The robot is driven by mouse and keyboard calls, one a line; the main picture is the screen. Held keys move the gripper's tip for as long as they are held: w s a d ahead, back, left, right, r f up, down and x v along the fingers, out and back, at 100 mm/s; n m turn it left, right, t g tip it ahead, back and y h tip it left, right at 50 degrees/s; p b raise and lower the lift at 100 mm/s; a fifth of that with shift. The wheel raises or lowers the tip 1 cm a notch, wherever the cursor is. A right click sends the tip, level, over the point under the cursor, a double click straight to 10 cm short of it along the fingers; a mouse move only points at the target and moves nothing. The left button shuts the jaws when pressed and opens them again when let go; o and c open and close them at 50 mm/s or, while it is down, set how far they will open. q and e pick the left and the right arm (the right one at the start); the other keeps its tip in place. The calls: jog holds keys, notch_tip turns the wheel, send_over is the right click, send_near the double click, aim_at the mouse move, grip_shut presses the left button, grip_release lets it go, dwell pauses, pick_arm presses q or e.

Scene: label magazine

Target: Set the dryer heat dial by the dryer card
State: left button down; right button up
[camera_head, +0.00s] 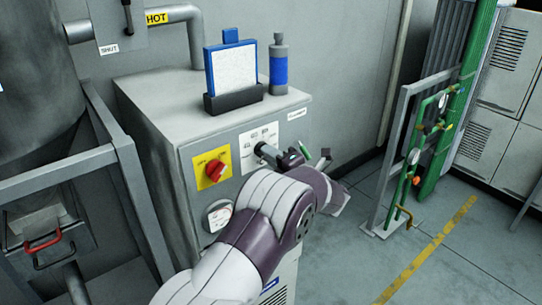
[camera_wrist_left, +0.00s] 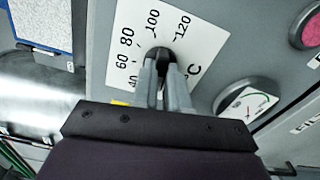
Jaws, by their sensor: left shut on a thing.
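The heat dial's white scale plate (camera_head: 263,135) is on the front of the grey dryer cabinet (camera_head: 160,112). In the left wrist view the plate (camera_wrist_left: 205,38) reads 40 to 120 °C. The dial's black knob (camera_wrist_left: 158,52) sits between the fingertips of my left gripper (camera_wrist_left: 163,68), which is shut on it. The fingers hide much of the knob, so I cannot tell its setting. In the head view my left gripper (camera_head: 279,158) reaches the plate from the right. A blue-edged white card (camera_head: 236,68) stands in a black holder on the cabinet; its text is unreadable. My right gripper is out of view.
A blue and grey bottle (camera_head: 279,65) stands beside the card. A red switch on a yellow plate (camera_head: 222,156) and a round gauge (camera_head: 217,215) are on the same front. Green pipes (camera_head: 407,165) stand to the right. The floor between is clear.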

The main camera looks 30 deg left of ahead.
pick_arm(q)
jog(key=shift+m+p, duration=3.85)
jog(key=shift+m, duration=3.95)
jog(key=c, duration=1.1)
grip_release()
jog(key=shift+c, duration=0.2)
